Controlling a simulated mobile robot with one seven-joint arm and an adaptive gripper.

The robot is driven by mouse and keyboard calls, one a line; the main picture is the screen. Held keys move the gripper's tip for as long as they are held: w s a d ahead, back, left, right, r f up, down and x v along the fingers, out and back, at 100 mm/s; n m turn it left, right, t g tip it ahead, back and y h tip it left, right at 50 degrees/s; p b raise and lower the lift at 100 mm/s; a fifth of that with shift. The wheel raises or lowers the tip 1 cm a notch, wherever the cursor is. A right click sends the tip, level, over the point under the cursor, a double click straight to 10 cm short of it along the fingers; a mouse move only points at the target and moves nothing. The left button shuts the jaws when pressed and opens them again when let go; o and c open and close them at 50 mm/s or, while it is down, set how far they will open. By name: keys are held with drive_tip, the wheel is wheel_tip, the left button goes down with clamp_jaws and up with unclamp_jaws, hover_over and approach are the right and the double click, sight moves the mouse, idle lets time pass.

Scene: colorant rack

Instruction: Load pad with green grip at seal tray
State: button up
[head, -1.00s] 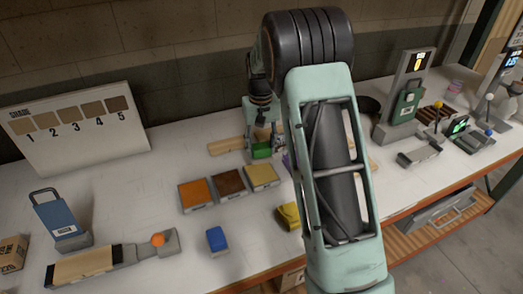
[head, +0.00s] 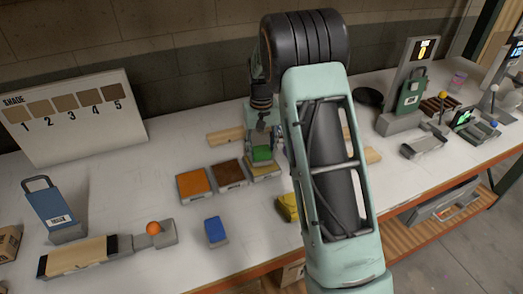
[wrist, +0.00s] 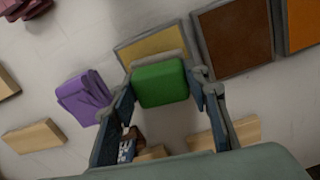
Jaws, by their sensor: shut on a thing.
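My gripper (wrist: 160,88) is shut on the pad with the green grip (wrist: 160,82), with a finger on each side of the green block. In the head view the green grip (head: 262,154) is at the back part of the yellow tray (head: 262,173), apparently above it. In the wrist view the yellow tray (wrist: 150,45) lies just beyond the green grip. A dark brown tray (head: 228,173) and an orange tray (head: 195,184) stand in a row to its left. I cannot tell which tray is the seal tray. The pad's underside is hidden.
A purple pad (wrist: 85,97) lies close beside my gripper. A blue pad (head: 215,231) and a yellow pad (head: 287,207) stand in front of the trays. A wooden strip (head: 225,136) lies behind. My arm hides part of the table.

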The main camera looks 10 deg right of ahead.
sight(262, 150)
drive_tip(key=shift+f+b, duration=0.35)
drive_tip(key=shift+f, duration=0.2)
idle(1.2)
drive_tip(key=shift+r, duration=0.1)
drive_tip(key=shift+r+p, duration=2.25)
drive_tip(key=shift+r, duration=1.25)
